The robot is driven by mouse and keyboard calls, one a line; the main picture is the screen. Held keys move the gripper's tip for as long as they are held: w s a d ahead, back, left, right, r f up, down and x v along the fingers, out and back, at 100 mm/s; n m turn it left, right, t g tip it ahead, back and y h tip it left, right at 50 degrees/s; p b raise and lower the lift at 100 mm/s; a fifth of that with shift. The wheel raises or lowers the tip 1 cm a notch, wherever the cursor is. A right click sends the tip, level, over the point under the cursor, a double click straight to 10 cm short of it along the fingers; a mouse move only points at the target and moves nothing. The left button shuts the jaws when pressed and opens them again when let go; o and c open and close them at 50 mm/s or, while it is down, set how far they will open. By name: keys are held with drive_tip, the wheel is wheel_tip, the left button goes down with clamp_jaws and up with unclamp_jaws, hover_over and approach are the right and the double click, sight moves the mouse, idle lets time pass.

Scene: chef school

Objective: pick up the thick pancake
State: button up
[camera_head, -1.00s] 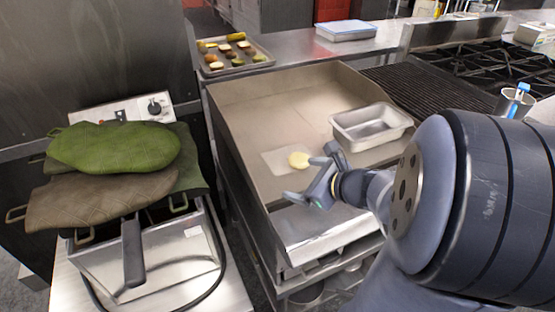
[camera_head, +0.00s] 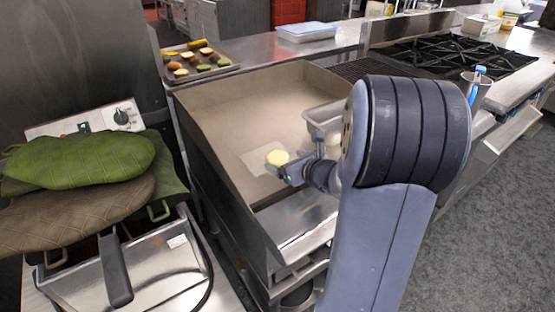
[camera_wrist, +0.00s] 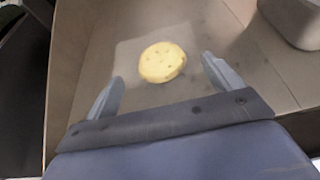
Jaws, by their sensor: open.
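The thick pancake (camera_head: 277,158) is a round, pale yellow disc with a few small dark spots. It lies flat on a light square sheet (camera_head: 256,161) on the griddle (camera_head: 232,110). In the wrist view the pancake (camera_wrist: 162,62) sits just beyond my fingertips, roughly centred between them. My gripper (camera_wrist: 160,80) is open and empty, with one finger to each side. In the head view my gripper (camera_head: 288,172) is close by the pancake on its right, and the contact between them is hard to judge.
A metal pan (camera_head: 318,122) stands on the griddle to the right, partly hidden by my arm. The griddle has raised side walls. Green oven mitts (camera_head: 85,160) lie on a fryer at left. A tray of food (camera_head: 216,72) is behind.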

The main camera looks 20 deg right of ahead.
sight(282, 159)
drive_tip(key=x, duration=0.3)
drive_tip(key=shift+w+f, duration=0.1)
drive_tip(key=shift+f, duration=0.1)
drive_tip(key=c, duration=1.1)
